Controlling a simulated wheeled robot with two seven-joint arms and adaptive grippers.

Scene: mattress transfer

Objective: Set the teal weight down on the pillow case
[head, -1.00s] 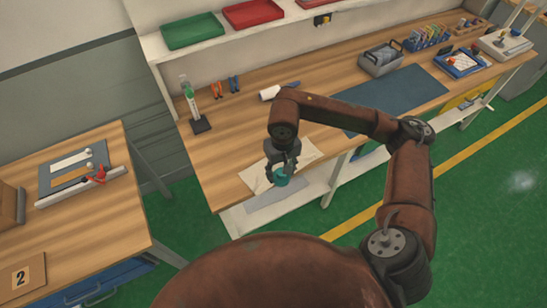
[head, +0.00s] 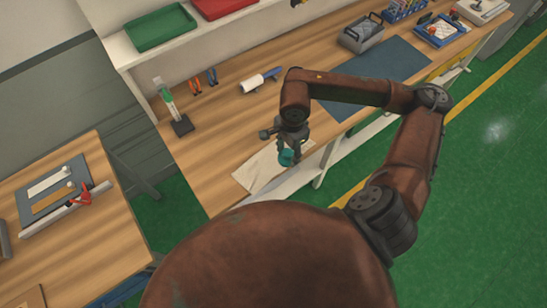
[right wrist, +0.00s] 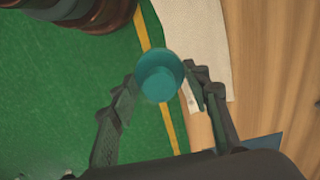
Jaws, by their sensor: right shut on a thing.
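The teal weight (head: 286,158) is a small round piece held in my right gripper (head: 288,150). The weight (right wrist: 160,76) also shows between the two dark fingers in the right wrist view, with the right gripper (right wrist: 160,85) shut on it. The cream pillow case (head: 255,172) lies flat on the bench near its front edge. In the head view the weight overlaps the case's front right part. In the right wrist view the pillow case (right wrist: 198,35) lies right of the weight, which appears mostly over green floor. Its height above the case is unclear. My left gripper is not in view.
The wooden bench (head: 215,135) holds a white roll (head: 252,84), a dark stand with a green-topped tube (head: 181,126) and a blue-grey mat (head: 375,72). A second table (head: 105,225) stands at left. Green floor lies before the bench.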

